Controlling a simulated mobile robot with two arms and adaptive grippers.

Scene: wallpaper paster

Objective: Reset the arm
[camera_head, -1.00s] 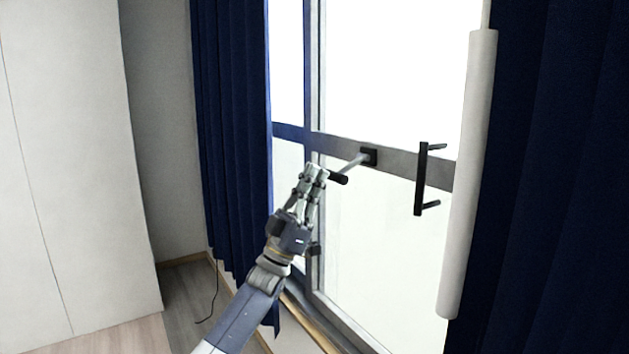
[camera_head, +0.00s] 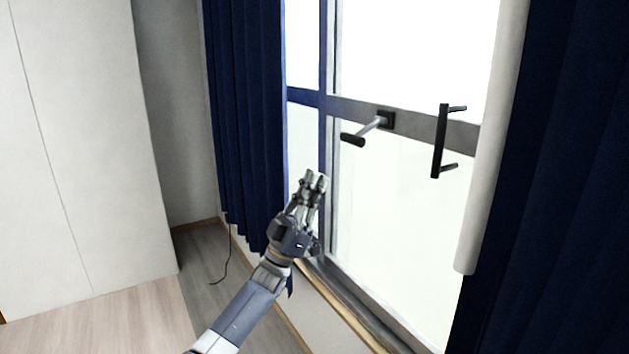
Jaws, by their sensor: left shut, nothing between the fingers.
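My left arm (camera_head: 245,308) comes in from the bottom, left of centre, and reaches up toward the window. My left gripper (camera_head: 315,178) is shut and empty, with its fingers pointing up in front of the window frame. It is below and left of the black-gripped crank handle (camera_head: 353,140) on the window's crossbar and apart from it in the picture. My right gripper is out of view.
The window (camera_head: 400,210) has a black vertical pull handle (camera_head: 439,142) on its right part. A white roll (camera_head: 492,150) stands upright beside the right dark blue curtain (camera_head: 560,170). Another blue curtain (camera_head: 245,120) hangs left. A white cabinet (camera_head: 75,150) stands at far left, with open wooden floor (camera_head: 120,330) before it.

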